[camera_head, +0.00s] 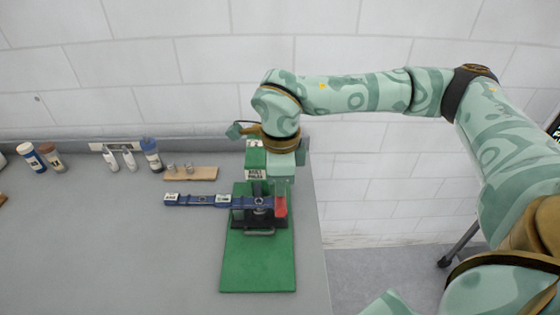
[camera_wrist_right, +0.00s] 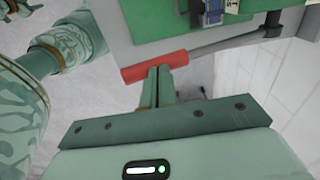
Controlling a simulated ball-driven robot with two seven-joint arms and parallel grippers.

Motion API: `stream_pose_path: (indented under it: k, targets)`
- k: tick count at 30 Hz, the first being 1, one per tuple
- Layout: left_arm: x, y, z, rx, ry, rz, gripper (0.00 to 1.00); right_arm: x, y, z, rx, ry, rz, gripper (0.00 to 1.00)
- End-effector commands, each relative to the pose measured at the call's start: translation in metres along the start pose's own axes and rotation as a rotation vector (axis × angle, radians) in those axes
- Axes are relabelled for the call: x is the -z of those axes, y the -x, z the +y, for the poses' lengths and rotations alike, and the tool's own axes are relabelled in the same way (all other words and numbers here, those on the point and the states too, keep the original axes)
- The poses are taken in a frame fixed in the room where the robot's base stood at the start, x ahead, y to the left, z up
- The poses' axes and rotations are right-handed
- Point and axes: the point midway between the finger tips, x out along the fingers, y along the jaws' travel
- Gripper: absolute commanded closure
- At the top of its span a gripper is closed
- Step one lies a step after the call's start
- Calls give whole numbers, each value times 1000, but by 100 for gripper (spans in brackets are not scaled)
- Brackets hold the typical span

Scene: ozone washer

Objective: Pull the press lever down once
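The press stands on a green base plate (camera_head: 258,265) near the table's right edge, with a label on its column. Its lever is a grey rod (camera_wrist_right: 225,42) ending in a red grip (camera_wrist_right: 153,66); the red grip (camera_head: 281,206) is at the press's right side in the head view. My right gripper (camera_wrist_right: 157,70) has its two fingers close together, with the tips at the red grip. Whether they touch it is unclear. In the head view my right gripper (camera_head: 283,182) is just above the red grip. My left gripper is out of view.
A blue bar (camera_head: 205,200) crosses the press towards the left. A wooden block with small pieces (camera_head: 190,173) and several bottles (camera_head: 151,155) stand along the back. The grey table (camera_head: 120,260) is clear at front left; floor lies beyond its right edge.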

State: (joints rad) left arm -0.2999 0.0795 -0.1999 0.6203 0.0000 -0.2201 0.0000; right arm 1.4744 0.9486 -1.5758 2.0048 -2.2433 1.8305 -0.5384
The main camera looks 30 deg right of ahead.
Motion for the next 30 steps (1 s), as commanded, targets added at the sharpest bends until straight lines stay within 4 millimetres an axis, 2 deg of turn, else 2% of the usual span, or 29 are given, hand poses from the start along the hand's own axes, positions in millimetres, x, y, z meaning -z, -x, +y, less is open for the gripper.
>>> stream_pose_path:
  k: [30]
  targets:
    - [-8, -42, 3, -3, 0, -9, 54, 0, -64, 6, -1, 0, 1, 100]
